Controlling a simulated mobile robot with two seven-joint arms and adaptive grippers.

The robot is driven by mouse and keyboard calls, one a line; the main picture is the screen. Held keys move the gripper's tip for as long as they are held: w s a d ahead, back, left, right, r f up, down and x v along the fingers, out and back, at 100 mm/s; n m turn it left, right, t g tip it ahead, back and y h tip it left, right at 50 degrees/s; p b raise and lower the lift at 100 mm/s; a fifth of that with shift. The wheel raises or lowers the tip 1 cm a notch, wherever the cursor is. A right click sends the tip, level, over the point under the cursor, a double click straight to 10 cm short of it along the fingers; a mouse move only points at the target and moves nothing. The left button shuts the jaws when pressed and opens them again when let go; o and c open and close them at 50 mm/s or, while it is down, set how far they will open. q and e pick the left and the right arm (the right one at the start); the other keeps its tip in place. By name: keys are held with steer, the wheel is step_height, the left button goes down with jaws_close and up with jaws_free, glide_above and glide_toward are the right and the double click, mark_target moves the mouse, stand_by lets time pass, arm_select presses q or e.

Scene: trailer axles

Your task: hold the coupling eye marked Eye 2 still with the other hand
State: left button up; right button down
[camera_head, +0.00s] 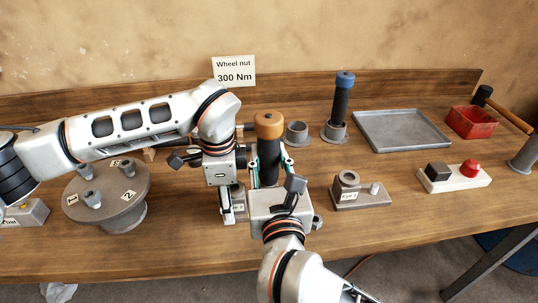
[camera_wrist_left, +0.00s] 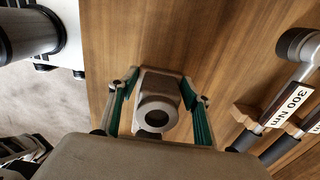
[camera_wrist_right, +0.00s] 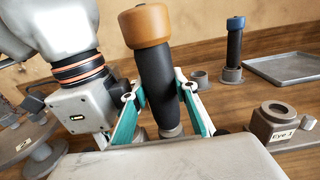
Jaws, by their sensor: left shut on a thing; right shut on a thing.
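A grey coupling eye (camera_wrist_left: 157,108) with a round ring on a block sits in the left wrist view between the fingers of my left gripper (camera_wrist_left: 158,92), which is shut on it. In the head view my left gripper (camera_head: 228,200) hides most of this eye; only part of a pale label shows, so I cannot read its full mark. My right gripper (camera_wrist_right: 160,100) is shut on the black handle of an orange-capped tool (camera_wrist_right: 150,65), which stands nearly upright. In the head view the tool (camera_head: 268,150) rises just right of my left gripper.
Another coupling eye (camera_head: 347,182), its label apparently Eye 1, stands to the right. A hub with studs (camera_head: 108,195) is at left. A blue-capped tool (camera_head: 341,100), grey tray (camera_head: 402,130), red bin (camera_head: 472,122) and button box (camera_head: 453,178) are farther right. The table front is mostly clear.

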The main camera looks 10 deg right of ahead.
mark_target(270, 150)
arm_select(q)
steer(key=shift+s+f, duration=0.2)
steer(key=shift+f, duration=0.1)
arm_select(e)
steer(key=shift+f, duration=1.45)
arm_select(q)
steer(key=shift+r, duration=0.1)
arm_select(e)
steer(key=shift+f, duration=0.25)
stand_by(0.7)
steer(key=shift+r, duration=0.75)
stand_by(1.1)
arm_select(q)
steer(key=shift+w, duration=0.1)
arm_select(e)
steer(key=shift+r, duration=2.65)
arm_select(q)
steer(key=o, duration=1.4)
steer(key=shift+o, duration=0.4)
steer(key=shift+w+r, duration=0.1)
